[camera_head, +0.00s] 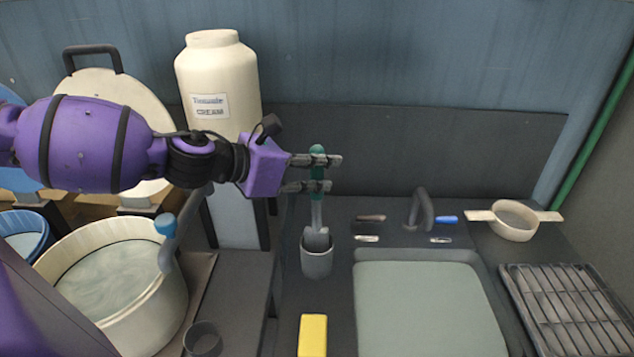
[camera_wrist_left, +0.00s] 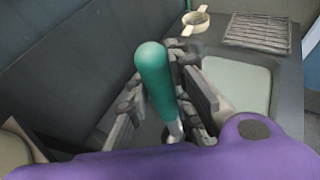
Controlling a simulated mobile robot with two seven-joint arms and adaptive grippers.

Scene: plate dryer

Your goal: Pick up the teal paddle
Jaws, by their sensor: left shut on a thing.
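The teal paddle has a teal handle (camera_head: 317,160) and a grey metal lower part that reaches down into a small grey cup (camera_head: 317,262) on the dark counter. It stands upright. My left gripper (camera_head: 318,172) is shut on the teal handle, with one finger on either side of it. In the left wrist view the teal handle (camera_wrist_left: 155,85) rises between the two fingers. The lower end of the paddle is inside or just at the cup; the cup's rim hides it. My right gripper is not seen.
A yellow sponge (camera_head: 313,335) lies in front of the cup. A pale basin (camera_head: 425,310) and a metal rack (camera_head: 575,305) are to the right. A white strainer (camera_head: 513,222) stands at the back right. A large cream jar (camera_head: 215,80) and a round tub (camera_head: 170,310) are left.

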